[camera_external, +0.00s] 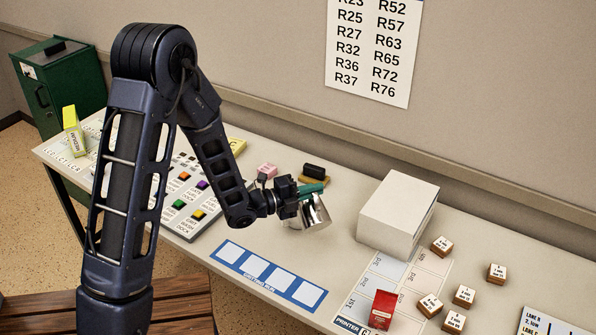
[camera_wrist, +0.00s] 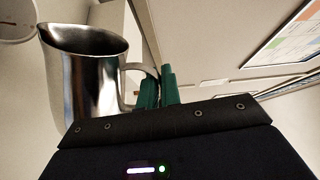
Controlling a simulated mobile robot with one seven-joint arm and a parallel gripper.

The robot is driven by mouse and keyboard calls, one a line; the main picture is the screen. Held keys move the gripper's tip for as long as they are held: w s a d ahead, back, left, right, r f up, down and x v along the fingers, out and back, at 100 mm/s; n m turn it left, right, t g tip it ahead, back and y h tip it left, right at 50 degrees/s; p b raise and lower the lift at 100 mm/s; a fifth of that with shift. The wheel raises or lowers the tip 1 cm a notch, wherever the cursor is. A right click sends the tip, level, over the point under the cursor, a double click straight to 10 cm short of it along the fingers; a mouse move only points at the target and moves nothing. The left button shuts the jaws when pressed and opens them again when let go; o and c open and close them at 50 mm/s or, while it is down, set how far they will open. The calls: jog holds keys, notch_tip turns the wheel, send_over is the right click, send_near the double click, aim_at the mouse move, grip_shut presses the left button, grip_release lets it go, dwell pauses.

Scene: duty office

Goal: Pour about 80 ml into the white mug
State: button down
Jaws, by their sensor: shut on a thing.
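A shiny metal pitcher (camera_external: 314,214) is in my gripper (camera_external: 304,189), over the middle of the table. In the wrist view the pitcher (camera_wrist: 88,80) shows its spout at the upper left and its handle at the right. The green fingertips of my gripper (camera_wrist: 158,92) are shut on that handle. The pitcher looks tilted in the external view. I cannot see how much liquid is inside it. I can make out no white mug in either view; the pitcher and gripper hide part of the table.
A large white box (camera_external: 398,212) stands right of the pitcher. A blue strip with white squares (camera_external: 268,273) lies in front. A button panel (camera_external: 186,205) is at left.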

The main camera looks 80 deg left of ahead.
jog(key=shift+s+a+r+n, duration=0.1)
jog(key=shift+a+r+n, duration=0.35)
jog(key=shift+a+n, duration=0.2)
jog(key=shift+a+r+n, duration=0.1)
jog(key=shift+a+n, duration=0.05)
jog(key=shift+n, duration=0.1)
jog(key=shift+s+a+r+n+p, duration=0.15)
jog(key=shift+a+n, duration=0.2)
jog(key=shift+a, duration=0.25)
jog(key=shift+s+a+r+n+p, duration=0.15)
jog(key=shift+a+n, duration=0.2)
jog(key=shift+a, duration=0.2)
dwell(1.1)
jog(key=shift+w+r, duration=0.1)
dwell(0.3)
jog(key=d+m, duration=0.1)
jog(key=d+f+m, duration=0.1)
jog(key=d, duration=0.1)
jog(key=d+f+m, duration=0.1)
jog(key=d, duration=0.1)
jog(key=shift+w+f+m, duration=0.2)
jog(key=shift+w+m, duration=0.1)
jog(key=shift+w, duration=0.05)
jog(key=shift+d+f+m, duration=0.45)
jog(key=shift+f+m, duration=0.05)
jog(key=shift+m, duration=0.2)
dwell(1.3)
